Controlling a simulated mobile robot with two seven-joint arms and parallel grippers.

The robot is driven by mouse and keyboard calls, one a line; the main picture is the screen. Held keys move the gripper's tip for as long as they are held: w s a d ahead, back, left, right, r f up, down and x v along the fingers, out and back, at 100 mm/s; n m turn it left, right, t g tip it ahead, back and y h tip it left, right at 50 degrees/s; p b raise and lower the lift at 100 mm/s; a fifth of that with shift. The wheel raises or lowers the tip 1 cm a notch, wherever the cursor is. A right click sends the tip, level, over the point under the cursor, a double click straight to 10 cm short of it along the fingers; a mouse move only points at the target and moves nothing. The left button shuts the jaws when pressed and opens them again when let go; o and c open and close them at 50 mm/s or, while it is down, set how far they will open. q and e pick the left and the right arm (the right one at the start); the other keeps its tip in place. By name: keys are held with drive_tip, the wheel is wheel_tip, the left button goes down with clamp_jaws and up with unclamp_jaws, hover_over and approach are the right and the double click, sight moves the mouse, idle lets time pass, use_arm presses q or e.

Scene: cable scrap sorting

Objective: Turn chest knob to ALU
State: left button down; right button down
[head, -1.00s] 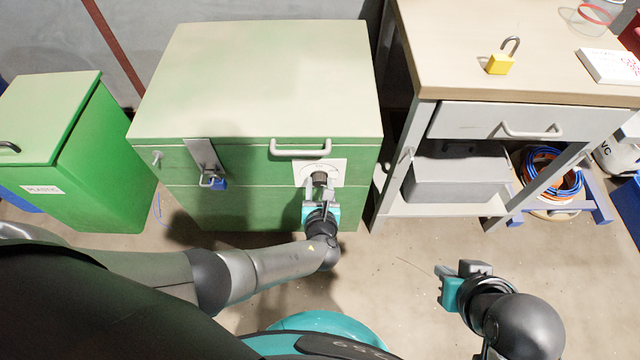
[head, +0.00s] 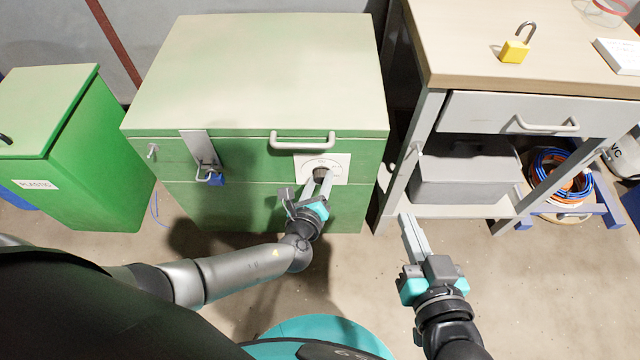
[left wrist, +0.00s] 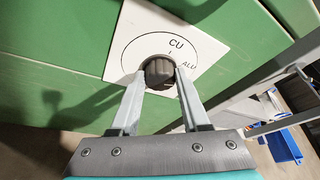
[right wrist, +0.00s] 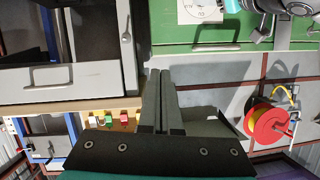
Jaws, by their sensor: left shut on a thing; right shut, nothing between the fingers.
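The green chest (head: 250,205) has a white dial plate (head: 341,161) on its front, right of centre. In the left wrist view the plate (left wrist: 130,50) reads CU, with ALU to its right. The dark round knob (left wrist: 158,71) sits in the dial; I cannot make out where it points. My left gripper (head: 319,178) is shut on the knob, one finger on each side, and its body is tilted in the head view. My right gripper (head: 407,220) is shut and empty, in front of the workbench; its fingers lie together in the right wrist view (right wrist: 160,75).
A blue padlock (head: 215,179) hangs on the chest's hasp. A bar handle (head: 302,142) sits above the dial. A green PLASTIC bin (head: 100,180) stands left. The workbench (head: 480,70) with a yellow padlock (head: 515,48) stands right. Floor in front is clear.

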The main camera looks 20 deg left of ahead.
use_arm(q)
drive_tip(key=shift+w+a+n, duration=0.1)
drive_tip(key=shift+n, duration=0.3)
drive_tip(key=shift+n+t+h+b, duration=0.3)
drive_tip(key=shift+n+h+b, duration=0.1)
drive_tip(key=shift+n+b, duration=0.15)
use_arm(e)
drive_tip(key=shift+s+a+r+m+t+y, duration=0.15)
drive_tip(key=shift+s+a+r+t+y, duration=0.2)
drive_tip(key=shift+t, duration=0.3)
drive_tip(key=shift+s+a+r+m+t+y, duration=0.2)
drive_tip(key=shift+a+r+t, duration=0.15)
drive_tip(key=shift+r+t, duration=0.25)
use_arm(q)
drive_tip(key=shift+c, duration=1.9)
unclamp_jaws()
drive_tip(key=shift+s, duration=0.2)
use_arm(e)
drive_tip(key=shift+f, duration=0.1)
